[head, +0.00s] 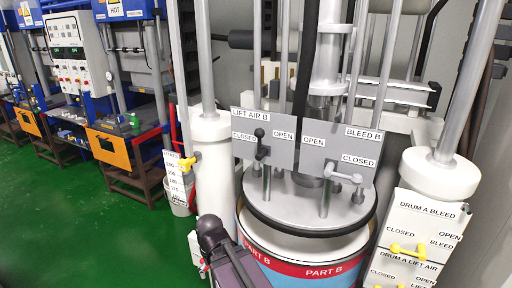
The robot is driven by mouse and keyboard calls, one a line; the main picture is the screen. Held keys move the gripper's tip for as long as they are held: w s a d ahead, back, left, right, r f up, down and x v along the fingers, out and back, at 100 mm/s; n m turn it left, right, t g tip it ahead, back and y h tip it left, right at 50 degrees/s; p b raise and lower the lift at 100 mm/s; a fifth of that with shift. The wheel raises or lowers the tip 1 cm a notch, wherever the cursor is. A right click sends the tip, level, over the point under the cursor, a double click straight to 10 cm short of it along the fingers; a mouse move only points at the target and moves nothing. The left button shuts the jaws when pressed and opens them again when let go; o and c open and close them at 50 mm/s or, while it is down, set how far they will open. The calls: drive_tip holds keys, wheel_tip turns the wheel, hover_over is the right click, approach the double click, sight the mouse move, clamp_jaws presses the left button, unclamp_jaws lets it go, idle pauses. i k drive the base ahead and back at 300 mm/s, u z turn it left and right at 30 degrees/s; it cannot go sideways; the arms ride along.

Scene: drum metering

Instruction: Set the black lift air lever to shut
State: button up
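The black lift air lever (260,141) is on the left grey plate (284,152), marked LIFT AIR B, above the Part B drum. Its knob points up and slightly left, between the CLOSED label (243,138) on the left and the OPEN label (284,135) on the right. I cannot tell its exact setting from the angle. A dark section of my arm shows at the bottom centre, below and left of the lever and apart from it. My gripper's fingers are not visible.
A grey Bleed B lever (343,177) sits on the right plate. The Part B drum (302,272) and its round lid (312,205) are below. Yellow levers are on the Drum A panel (428,222) at right. A white post (211,150) stands left; green floor (110,235) is open beyond.

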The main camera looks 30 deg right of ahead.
sight(259, 133)
drive_tip(key=z, duration=0.05)
drive_tip(key=k, duration=1.65)
drive_tip(key=u, duration=0.4)
drive_tip(key=i, duration=1)
drive_tip(key=u, duration=0.1)
